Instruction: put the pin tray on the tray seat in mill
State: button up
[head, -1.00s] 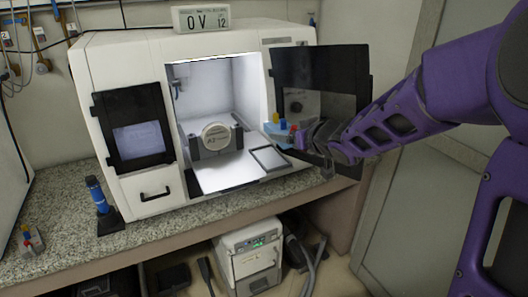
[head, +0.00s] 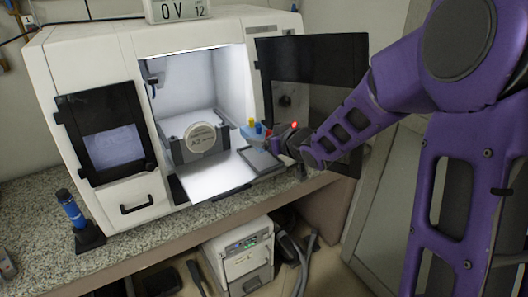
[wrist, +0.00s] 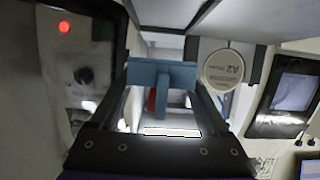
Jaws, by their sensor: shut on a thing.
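The pin tray (head: 250,135) is a small light-blue piece with blue, yellow and red pins. My gripper (head: 278,145) is shut on it at the front right of the mill's opening. In the wrist view the blue tray (wrist: 160,74) sits between the fingers (wrist: 160,100), with a red pin partly seen. The mill (head: 170,60) is a white machine with a lit chamber. A dark-framed grey rectangle, which looks like the tray seat (head: 262,161), lies at the right of the mill's front ledge. The held tray appears above and behind it; I cannot see contact.
A round A2 blank (head: 201,138) stands in a grey holder inside the chamber; it also shows in the wrist view (wrist: 223,70). The open dark door (head: 325,80) is close behind my arm. A blue tool (head: 70,208) stands on the left counter.

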aim_at(265, 164)
notch_tip(265, 164, down, 4)
jog(key=shift+f+b, duration=0.1)
jog(key=shift+b, duration=0.3)
jog(key=shift+f+b, duration=0.4)
jog(key=shift+b, duration=0.1)
jog(key=shift+f, duration=0.15)
jog(key=o, duration=1.3)
